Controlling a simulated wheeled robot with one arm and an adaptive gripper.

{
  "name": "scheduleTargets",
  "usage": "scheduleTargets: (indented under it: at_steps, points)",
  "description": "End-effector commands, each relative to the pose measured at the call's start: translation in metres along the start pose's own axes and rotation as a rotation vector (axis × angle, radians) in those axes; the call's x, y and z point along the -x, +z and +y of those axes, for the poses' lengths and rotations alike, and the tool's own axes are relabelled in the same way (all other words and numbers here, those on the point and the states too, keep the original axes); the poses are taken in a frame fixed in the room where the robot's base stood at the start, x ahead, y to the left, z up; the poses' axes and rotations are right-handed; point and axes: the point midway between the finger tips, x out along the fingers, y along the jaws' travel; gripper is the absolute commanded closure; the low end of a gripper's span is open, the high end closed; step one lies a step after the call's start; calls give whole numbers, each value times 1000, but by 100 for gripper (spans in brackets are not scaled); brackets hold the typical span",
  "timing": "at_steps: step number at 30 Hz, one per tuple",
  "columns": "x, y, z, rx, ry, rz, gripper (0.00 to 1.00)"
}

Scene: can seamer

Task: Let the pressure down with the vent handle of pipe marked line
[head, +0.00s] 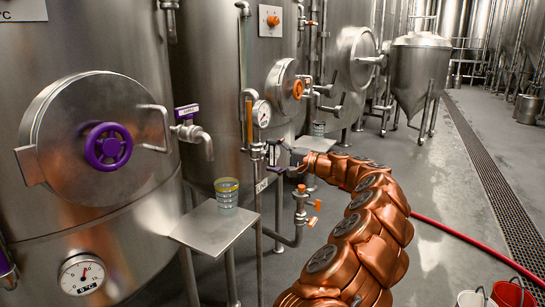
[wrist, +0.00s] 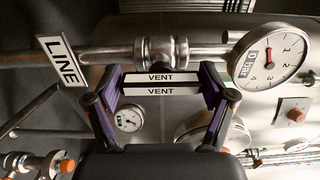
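The pipe marked line runs across the wrist view (wrist: 100,56), with a white LINE tag (wrist: 62,60) at its left. In the head view my gripper (head: 287,152) is at the upright pipe (head: 257,215), below the gauge (head: 262,113).
A steel tank with a purple handwheel (head: 108,146) stands at the left. A small metal shelf (head: 214,226) holds a yellow-rimmed glass (head: 227,193) near the pipe. An orange-handled valve (head: 301,205) sits low beside it. A red hose (head: 470,240) crosses the open floor at the right.

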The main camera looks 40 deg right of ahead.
Motion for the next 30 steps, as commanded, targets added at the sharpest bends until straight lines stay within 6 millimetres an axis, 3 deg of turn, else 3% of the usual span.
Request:
scheduleTargets:
  at_steps: [4,17,20,30]
  points:
    - [0,0,0,-1,-1,1,0]
    - [6,-1,-1,-1,-3,3,0]
    - [17,-1,-2,-1,-4,3,0]
    - [81,-1,-1,-1,-3,4,0]
